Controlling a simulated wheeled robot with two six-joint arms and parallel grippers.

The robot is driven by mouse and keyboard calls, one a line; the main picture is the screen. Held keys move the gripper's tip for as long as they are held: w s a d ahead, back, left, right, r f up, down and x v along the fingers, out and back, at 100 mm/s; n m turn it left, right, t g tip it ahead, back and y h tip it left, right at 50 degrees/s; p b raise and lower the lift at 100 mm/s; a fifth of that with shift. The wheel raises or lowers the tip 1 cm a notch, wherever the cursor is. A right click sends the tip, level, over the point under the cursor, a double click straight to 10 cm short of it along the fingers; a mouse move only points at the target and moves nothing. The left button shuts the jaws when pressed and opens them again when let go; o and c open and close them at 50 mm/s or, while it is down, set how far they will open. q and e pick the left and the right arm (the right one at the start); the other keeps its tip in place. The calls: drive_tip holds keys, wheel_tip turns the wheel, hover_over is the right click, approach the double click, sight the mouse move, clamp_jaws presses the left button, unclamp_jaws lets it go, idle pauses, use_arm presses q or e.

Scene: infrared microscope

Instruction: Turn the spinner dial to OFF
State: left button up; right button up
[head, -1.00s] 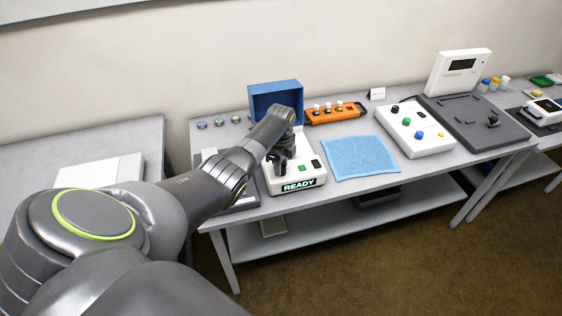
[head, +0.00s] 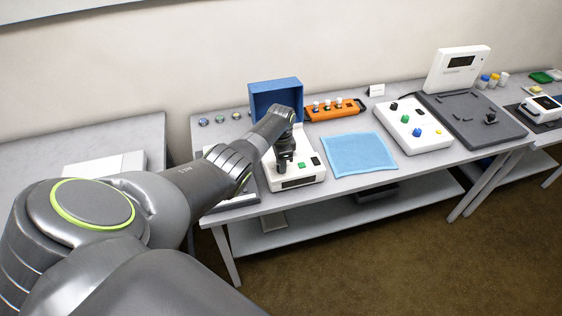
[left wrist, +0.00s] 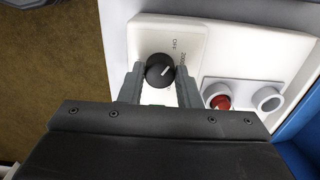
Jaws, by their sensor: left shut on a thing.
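The spinner is a white box (head: 308,181) on the table, with a blank dark display (head: 298,183) on its front and green buttons (head: 302,167). Its black dial (left wrist: 160,70) shows in the left wrist view, with OFF printed beside it and a partly hidden number label. The white pointer line on the dial slants up and right, roughly towards the printed labels. My left gripper (head: 285,168) points down over the box, its two grey fingers (left wrist: 158,82) on either side of the dial and shut on it. My right gripper is out of view.
A blue open box (head: 275,88) stands behind the spinner. An orange rack (head: 335,115) with white-capped tubes, a blue cloth (head: 359,154) and a white panel with coloured knobs (head: 425,142) lie to the right. The wrist view shows a red-centred round part (left wrist: 220,101) near the dial.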

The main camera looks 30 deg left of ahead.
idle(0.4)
use_arm(q)
drive_tip(key=o, duration=1)
drive_tip(key=shift+r, duration=0.1)
drive_tip(key=shift+r, duration=0.25)
wheel_tip(320, 180, up, 17)
drive_tip(key=shift+f+b, duration=0.1)
drive_tip(key=shift+b, duration=0.65)
drive_tip(key=shift+f, duration=0.1)
